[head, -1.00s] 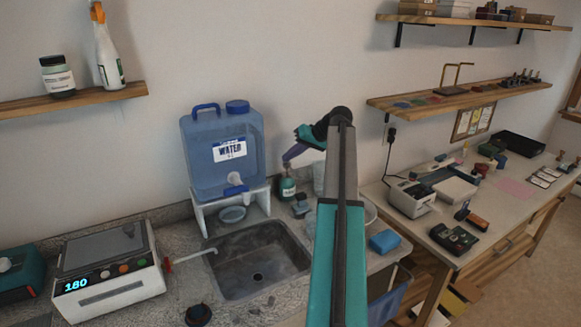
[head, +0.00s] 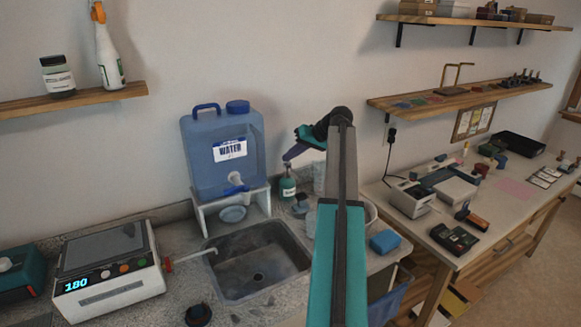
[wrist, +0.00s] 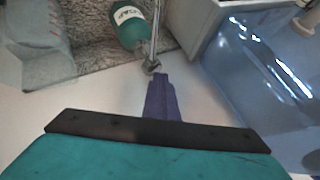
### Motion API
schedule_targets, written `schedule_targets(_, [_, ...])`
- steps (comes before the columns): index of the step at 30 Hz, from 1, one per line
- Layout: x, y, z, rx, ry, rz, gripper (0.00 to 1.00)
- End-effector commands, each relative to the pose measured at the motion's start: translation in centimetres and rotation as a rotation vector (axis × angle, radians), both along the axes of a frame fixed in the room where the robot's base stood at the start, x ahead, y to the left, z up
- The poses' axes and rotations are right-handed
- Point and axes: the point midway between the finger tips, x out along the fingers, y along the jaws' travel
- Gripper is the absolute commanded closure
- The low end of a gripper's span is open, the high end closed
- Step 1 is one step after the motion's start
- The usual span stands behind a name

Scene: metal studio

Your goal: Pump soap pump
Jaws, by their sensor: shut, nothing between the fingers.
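The soap pump is a small green bottle (head: 288,187) with a pale label, standing on the counter behind the sink, right of the water jug. In the wrist view the bottle (wrist: 130,24) is at the top, with a thin metal pump stem and head (wrist: 153,62) beside it. My gripper (head: 287,158) is just above the pump in the head view. Its purple fingers (wrist: 160,78) are together and empty, with their tips close to the pump head. I cannot tell whether they touch it.
A blue water jug (head: 222,150) on a white stand is close to the left of the bottle. The grey sink (head: 257,262) lies in front. A clear container (head: 319,178) stands to the right, and a blue sponge (head: 384,241) lies further right. The wall is close behind.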

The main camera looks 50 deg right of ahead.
Motion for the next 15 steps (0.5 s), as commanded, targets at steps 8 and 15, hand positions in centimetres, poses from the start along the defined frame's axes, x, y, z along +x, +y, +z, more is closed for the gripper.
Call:
schedule_targets(8, [-0.03, -0.02, -0.11, 0.000, 0.002, -0.001, 1.00])
schedule_targets(15, [-0.03, -0.03, -0.60, 0.000, 0.002, 0.000, 1.00])
